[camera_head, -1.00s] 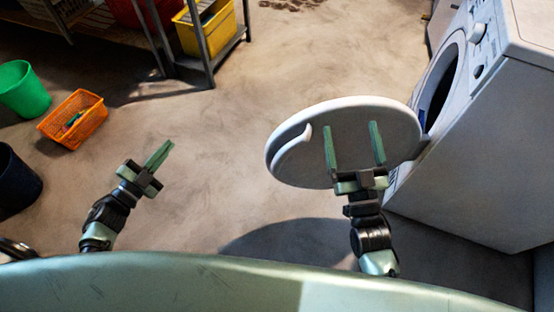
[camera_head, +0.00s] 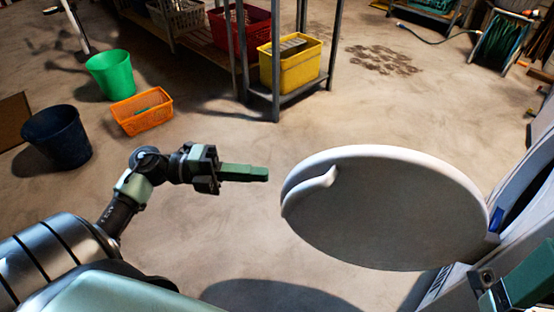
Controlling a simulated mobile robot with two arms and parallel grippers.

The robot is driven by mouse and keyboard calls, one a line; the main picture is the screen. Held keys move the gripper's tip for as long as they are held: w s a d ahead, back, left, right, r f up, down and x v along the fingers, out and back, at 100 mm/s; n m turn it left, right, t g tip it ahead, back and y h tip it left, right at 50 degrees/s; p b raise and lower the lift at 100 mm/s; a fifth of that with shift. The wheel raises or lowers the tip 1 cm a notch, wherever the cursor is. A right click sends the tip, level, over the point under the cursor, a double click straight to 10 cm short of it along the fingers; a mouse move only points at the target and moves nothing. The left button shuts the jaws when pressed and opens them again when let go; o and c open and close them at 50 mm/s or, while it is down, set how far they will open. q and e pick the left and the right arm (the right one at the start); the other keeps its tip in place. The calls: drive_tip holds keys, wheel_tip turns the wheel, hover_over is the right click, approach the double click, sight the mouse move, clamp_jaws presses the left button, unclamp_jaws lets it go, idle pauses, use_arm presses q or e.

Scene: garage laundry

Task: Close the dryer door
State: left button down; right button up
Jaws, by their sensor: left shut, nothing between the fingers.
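The round white dryer door (camera_head: 390,215) stands open, swung out to the left from the white dryer (camera_head: 540,165) at the right edge. Its pale handle shows near the door's upper left rim. A strip of the dark opening shows beside the hinge side. My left gripper (camera_head: 265,174) is shut and empty, pointing right, a short gap left of the door's rim. Part of my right gripper (camera_head: 512,286) shows at the bottom right corner, in front of the dryer; its fingertips are not clearly seen.
A green bucket (camera_head: 111,75), an orange basket (camera_head: 142,113) and a dark bucket (camera_head: 58,138) stand at left. The floor between shelf and door is clear.

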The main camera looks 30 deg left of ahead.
sight(293, 175)
use_arm(q)
drive_tip(key=b+x, duration=0.2)
drive_tip(key=x, duration=0.6)
drive_tip(key=shift+w+a, duration=0.1)
